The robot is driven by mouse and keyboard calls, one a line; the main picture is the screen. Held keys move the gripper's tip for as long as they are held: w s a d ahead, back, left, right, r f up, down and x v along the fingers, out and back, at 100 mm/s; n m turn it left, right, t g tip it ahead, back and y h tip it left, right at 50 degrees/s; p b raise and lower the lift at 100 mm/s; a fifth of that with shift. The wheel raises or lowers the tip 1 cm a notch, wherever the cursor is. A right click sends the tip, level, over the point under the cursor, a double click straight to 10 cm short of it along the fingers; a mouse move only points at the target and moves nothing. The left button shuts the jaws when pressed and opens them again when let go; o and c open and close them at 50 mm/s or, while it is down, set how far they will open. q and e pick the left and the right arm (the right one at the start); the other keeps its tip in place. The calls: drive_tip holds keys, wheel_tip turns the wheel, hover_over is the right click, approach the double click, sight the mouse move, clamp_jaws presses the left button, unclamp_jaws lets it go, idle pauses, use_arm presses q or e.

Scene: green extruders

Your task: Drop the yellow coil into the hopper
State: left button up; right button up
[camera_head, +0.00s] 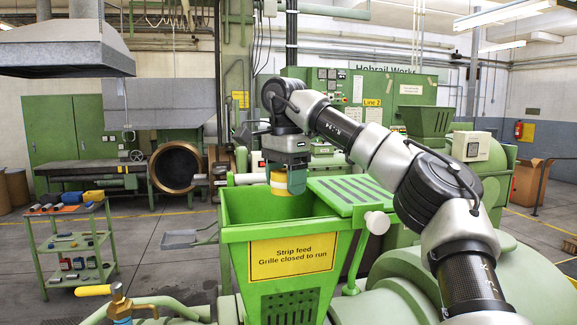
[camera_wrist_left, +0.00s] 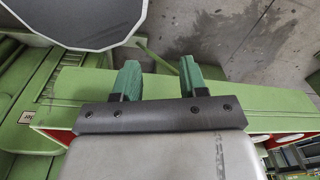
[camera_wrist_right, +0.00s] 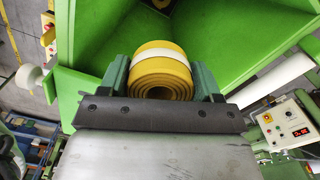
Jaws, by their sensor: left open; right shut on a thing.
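The green hopper (camera_head: 291,252) stands in front of me, with a yellow sign reading "Strip feed, Grille closed to run". Its slotted green grille (camera_head: 362,191) sits at the right of the open mouth. My right gripper (camera_head: 288,184) is over the hopper mouth, pointing down. It is shut on the yellow coil (camera_head: 281,186), which has a white band. In the right wrist view the coil (camera_wrist_right: 160,72) sits between the two green fingers, above the hopper's inside walls (camera_wrist_right: 230,35). My left gripper (camera_wrist_left: 157,82) is open and empty; it is out of the head view.
A green shelf cart (camera_head: 77,246) with small items stands at the left. A yellow-handled valve (camera_head: 95,290) is at the lower left. A control box (camera_head: 471,147) is at the right.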

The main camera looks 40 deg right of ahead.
drive_tip(key=shift+w+d+f, duration=0.2)
drive_tip(key=shift+d+f, duration=0.25)
drive_tip(key=shift+f, duration=0.1)
drive_tip(key=shift+w+d+f, duration=0.15)
drive_tip(key=shift+d+f, duration=0.25)
drive_tip(key=shift+f, duration=0.15)
drive_tip(key=shift+d+f, duration=0.25)
drive_tip(key=shift+d, duration=0.05)
drive_tip(key=shift+s+a+r, duration=0.15)
drive_tip(key=shift+a, duration=0.05)
drive_tip(key=shift+s+a+r, duration=0.1)
drive_tip(key=shift+a, duration=0.1)
drive_tip(key=o, duration=0.6)
drive_tip(key=shift+a, duration=0.2)
drive_tip(key=o, duration=0.4)
drive_tip(key=shift+d, duration=0.1)
use_arm(q)
drive_tip(key=shift+w+d+r, duration=0.1)
drive_tip(key=shift+w+d, duration=0.05)
drive_tip(key=shift+d, duration=0.95)
use_arm(e)
drive_tip(key=shift+o, duration=0.2)
drive_tip(key=shift+d, duration=0.2)
